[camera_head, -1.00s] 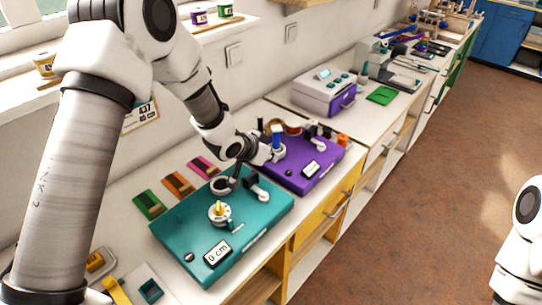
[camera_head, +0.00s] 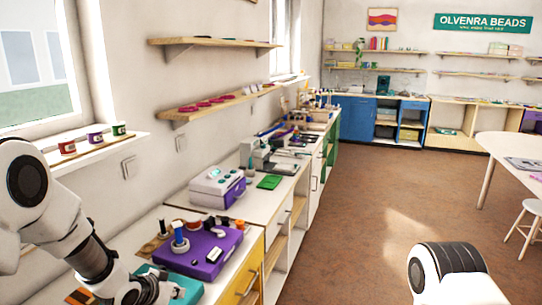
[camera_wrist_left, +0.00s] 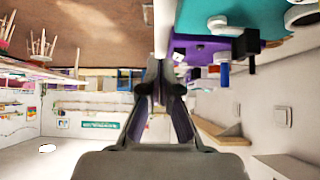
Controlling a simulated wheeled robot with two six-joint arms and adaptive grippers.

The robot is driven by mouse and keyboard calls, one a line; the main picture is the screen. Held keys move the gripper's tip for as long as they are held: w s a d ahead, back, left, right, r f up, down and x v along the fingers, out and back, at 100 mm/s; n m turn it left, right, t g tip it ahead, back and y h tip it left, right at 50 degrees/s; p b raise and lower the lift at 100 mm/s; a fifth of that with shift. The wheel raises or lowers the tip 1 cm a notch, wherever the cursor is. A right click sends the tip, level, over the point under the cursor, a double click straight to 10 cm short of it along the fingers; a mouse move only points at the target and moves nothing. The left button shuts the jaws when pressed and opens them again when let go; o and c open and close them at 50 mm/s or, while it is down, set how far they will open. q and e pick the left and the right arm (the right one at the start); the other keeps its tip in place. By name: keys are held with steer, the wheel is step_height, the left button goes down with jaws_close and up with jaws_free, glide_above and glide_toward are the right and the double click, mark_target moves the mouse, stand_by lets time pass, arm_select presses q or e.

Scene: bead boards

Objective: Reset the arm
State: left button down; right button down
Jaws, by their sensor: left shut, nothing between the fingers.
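My left gripper (camera_head: 150,292) is at the bottom left of the head view, in front of part of the teal board (camera_head: 183,284). In the left wrist view the two dark fingers of the left gripper (camera_wrist_left: 162,88) are shut with nothing held. The teal board (camera_wrist_left: 225,20) also shows at the top of that view, beside the fingers. My right gripper is not in view; only a white part of my own body shows at the lower right of the head view.
A purple board (camera_head: 222,246) with a blue-topped post (camera_head: 178,232) stands on the bench beyond the teal board. A white and purple device (camera_head: 215,186) and a green mat (camera_head: 269,182) lie farther along.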

arm_select(q)
steer(key=s+f, duration=0.1)
steer(key=f, duration=0.2)
steer(key=s+f+g, duration=0.1)
steer(key=f, duration=0.2)
steer(key=s+f+g, duration=0.1)
steer(key=s+f, duration=0.1)
steer(key=f, duration=0.2)
steer(key=shift+f, duration=0.1)
steer(key=s+f+n+g, duration=0.15)
steer(key=s+f, duration=0.25)
steer(key=s, duration=0.4)
steer(key=s+f+n+g+y, duration=0.1)
steer(key=s+f+g, duration=0.1)
steer(key=s+f, duration=0.45)
steer(key=s+f+n+g, duration=0.1)
steer(key=s+f+g, duration=0.15)
steer(key=s, duration=0.65)
steer(key=s+a+y, duration=0.1)
steer(key=s, duration=0.7)
steer(key=shift+s+r+n+g, duration=0.25)
steer(key=shift+s+n+g, duration=0.1)
steer(key=shift+n, duration=0.1)
steer(key=shift+y, duration=0.3)
